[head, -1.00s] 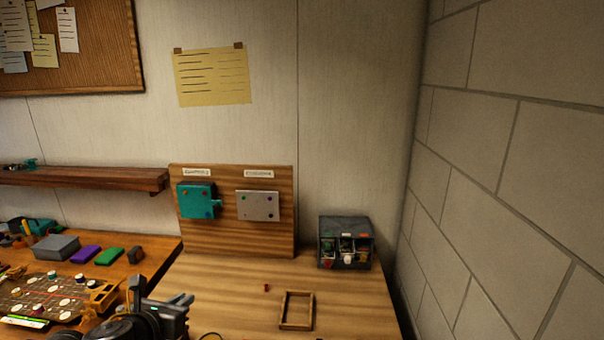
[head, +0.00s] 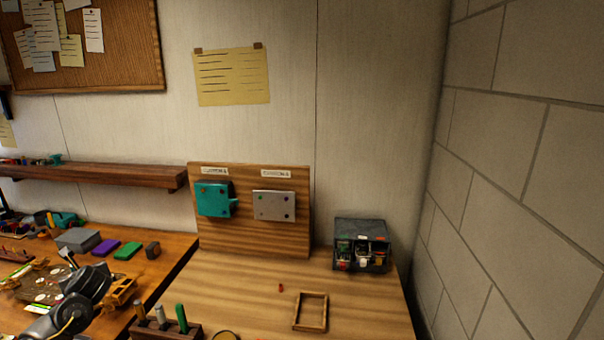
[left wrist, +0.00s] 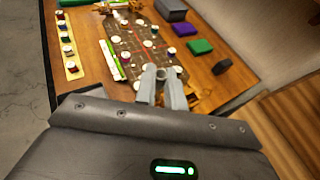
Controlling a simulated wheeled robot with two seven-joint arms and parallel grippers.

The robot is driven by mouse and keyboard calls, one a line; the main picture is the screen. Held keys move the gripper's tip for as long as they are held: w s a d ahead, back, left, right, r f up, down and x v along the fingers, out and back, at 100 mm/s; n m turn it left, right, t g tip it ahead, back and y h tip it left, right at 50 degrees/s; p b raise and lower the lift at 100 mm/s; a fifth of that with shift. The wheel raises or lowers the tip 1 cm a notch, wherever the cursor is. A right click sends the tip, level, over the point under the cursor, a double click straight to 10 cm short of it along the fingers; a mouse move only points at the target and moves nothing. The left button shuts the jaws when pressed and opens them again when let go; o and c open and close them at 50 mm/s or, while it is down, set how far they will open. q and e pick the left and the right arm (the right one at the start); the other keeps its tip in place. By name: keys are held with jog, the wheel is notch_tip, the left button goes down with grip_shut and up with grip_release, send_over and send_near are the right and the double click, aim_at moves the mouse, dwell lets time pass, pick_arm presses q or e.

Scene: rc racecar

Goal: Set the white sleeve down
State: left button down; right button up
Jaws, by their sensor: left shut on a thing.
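My left gripper (head: 68,258) is over the left workbench, above the dark board with small round parts (head: 40,298). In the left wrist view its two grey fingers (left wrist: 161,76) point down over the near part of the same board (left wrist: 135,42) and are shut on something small. I take this to be the white sleeve, but it is mostly hidden between the fingertips and its outline is not clear. Several white round parts show on the board around the fingers. I cannot tell whether the held piece touches the board. My right gripper is out of view.
A grey box (head: 78,240), a purple block (head: 106,247) and a green block (head: 128,251) stand behind the board. A rack with upright pegs (head: 165,328) is at the front. An empty wooden frame (head: 310,312) lies on the mostly clear right table.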

pick_arm(q)
jog(key=s+a+f+n+g+y, duration=0.2)
jog(key=s+f+n+g, duration=0.1)
jog(key=s, duration=0.7)
jog(key=w+d+r+m+t+h, duration=0.3)
jog(key=w+d+r, duration=0.15)
jog(key=d, duration=0.75)
jog(key=w+d+r+m+t+h, duration=0.2)
jog(key=w+d+r+m+t, duration=0.3)
jog(key=d, duration=0.7)
jog(key=s+d+r+m+h, duration=0.2)
jog(key=s+d+r+h, duration=0.1)
jog(key=d, duration=0.4)
jog(key=s+d+r+m+h, duration=0.2)
jog(key=s+d+r, duration=0.1)
jog(key=d, duration=0.4)
jog(key=s+d+r+m+h, duration=0.1)
jog(key=s+d+r+h, duration=0.2)
jog(key=d, duration=0.5)
notch_tip(320, 180, down, 10)
jog(key=b, duration=1)
jog(key=shift+s+m+t, duration=0.2)
jog(key=shift+m+t, duration=0.1)
jog(key=shift+r, duration=0.1)
